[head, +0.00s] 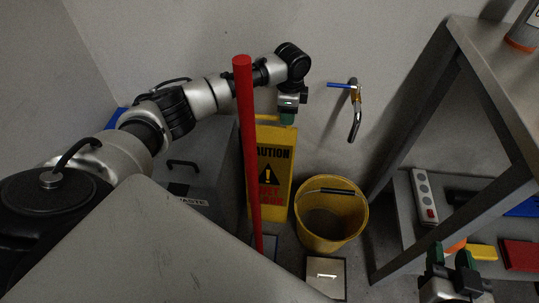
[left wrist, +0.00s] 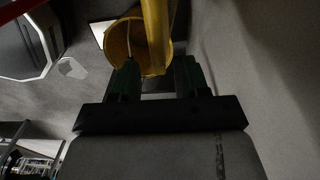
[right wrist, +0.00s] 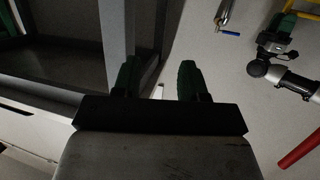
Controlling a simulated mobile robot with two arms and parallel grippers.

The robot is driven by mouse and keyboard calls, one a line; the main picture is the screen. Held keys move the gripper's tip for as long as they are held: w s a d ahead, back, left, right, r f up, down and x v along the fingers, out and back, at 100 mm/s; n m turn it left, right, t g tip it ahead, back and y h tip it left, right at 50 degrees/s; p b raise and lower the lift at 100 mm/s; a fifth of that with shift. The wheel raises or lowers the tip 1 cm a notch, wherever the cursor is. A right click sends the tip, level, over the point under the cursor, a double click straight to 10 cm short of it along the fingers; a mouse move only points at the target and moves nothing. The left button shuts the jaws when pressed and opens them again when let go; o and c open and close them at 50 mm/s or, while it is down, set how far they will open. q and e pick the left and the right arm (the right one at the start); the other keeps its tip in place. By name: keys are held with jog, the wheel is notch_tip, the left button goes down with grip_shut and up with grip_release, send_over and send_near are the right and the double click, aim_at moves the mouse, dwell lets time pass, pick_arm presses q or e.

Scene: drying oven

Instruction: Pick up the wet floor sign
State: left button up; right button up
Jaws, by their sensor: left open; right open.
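The yellow wet floor sign (head: 276,170) stands on the floor against the back wall, with black and red lettering. A red pole (head: 247,150) hides part of its left side in the head view. My left gripper (head: 287,118) is at the sign's top edge, pointing down. In the left wrist view the sign's yellow edge (left wrist: 154,35) runs between the open fingers of my left gripper (left wrist: 157,80); I cannot tell whether they touch it. My right gripper (head: 450,257) is open and empty at the lower right, and its fingers also show in the right wrist view (right wrist: 158,80).
A yellow bucket (head: 330,240) stands just right of the sign. A grey waste bin (head: 205,205) is to its left. A tap (head: 354,110) is on the wall. A metal shelf (head: 400,215) with a power strip (head: 425,195) fills the right side.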

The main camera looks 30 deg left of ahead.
aim_at(287, 127)
pick_arm(q)
jog(key=shift+f, duration=0.45)
notch_tip(287, 127, down, 3)
jog(key=shift+d+f+b, duration=0.1)
jog(key=shift+f+b, duration=0.1)
jog(key=shift+b, duration=0.95)
jog(key=shift+f, duration=0.45)
pick_arm(e)
notch_tip(287, 127, up, 8)
jog(key=a+t+y, duration=0.1)
jog(key=t+y, duration=0.1)
jog(key=t, duration=0.4)
jog(key=shift+w+a+f+t+y, duration=0.2)
jog(key=shift+a+t+y, duration=0.1)
jog(key=shift+t, duration=0.1)
pick_arm(q)
jog(key=shift+c, duration=0.4)
grip_shut()
jog(key=shift+r, duration=0.1)
